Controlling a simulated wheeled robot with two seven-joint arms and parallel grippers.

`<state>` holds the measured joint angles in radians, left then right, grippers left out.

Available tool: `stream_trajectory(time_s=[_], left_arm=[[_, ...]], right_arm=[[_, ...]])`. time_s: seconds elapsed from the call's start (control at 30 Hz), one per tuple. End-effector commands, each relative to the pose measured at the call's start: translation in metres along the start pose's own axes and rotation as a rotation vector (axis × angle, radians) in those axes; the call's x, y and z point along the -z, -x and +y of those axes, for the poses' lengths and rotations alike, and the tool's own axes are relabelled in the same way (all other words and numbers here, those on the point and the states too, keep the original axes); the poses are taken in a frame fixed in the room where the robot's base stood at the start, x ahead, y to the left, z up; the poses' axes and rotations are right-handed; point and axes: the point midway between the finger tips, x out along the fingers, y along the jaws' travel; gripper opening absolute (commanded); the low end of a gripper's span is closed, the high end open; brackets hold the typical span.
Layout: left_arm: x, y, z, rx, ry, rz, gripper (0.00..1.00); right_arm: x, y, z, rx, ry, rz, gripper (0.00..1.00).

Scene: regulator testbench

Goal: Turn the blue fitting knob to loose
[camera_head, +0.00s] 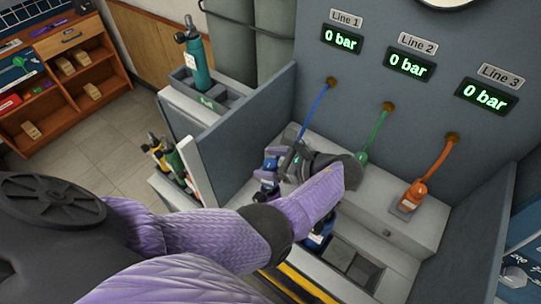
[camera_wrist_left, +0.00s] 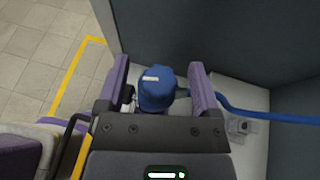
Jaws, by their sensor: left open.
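The blue fitting knob (camera_wrist_left: 157,90) shows in the left wrist view as a rounded blue cap with a small white mark on top. My left gripper (camera_wrist_left: 158,66) is open, with one purple finger on each side of the knob. A gap shows on both sides, wider on the right. In the head view my left gripper (camera_head: 280,168) is over the bench below the Line 1 display, beside the blue fitting (camera_head: 268,174), which it partly covers. A blue hose (camera_head: 319,108) runs from the panel down towards the gripper. My right gripper is not in view.
The Line 1, Line 2 and Line 3 displays (camera_head: 341,38) read 0 bar. A green fitting (camera_head: 362,158) and an orange fitting (camera_head: 414,194) stand to the right. A blue bottle (camera_head: 319,238) stands below my forearm. Grey partition walls (camera_head: 245,130) bound the bench.

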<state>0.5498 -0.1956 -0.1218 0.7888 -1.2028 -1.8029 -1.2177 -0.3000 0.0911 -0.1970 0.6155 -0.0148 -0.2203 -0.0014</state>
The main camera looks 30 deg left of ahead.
Motion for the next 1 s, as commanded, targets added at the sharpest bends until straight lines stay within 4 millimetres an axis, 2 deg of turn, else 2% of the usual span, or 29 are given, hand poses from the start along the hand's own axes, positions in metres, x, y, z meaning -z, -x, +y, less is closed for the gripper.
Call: stream_trajectory(time_s=[0.13,0.3,0.5,0.63,1.0], left_arm=[[0.001,0.013,-0.001,0.001,0.000,0.002,0.83],[0.002,0.058,-0.001,0.004,-0.001,0.002,0.83],[0.002,0.093,-0.001,0.001,0.000,0.001,0.83],[0.001,0.100,0.000,0.000,0.000,0.000,0.83],[0.000,0.099,0.000,0.000,0.000,0.000,0.83]], right_arm=[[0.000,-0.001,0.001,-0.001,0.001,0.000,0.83],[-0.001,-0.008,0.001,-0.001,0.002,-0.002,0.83],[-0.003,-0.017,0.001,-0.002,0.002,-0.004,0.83],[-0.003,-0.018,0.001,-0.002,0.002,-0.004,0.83],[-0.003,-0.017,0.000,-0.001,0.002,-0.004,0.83]])
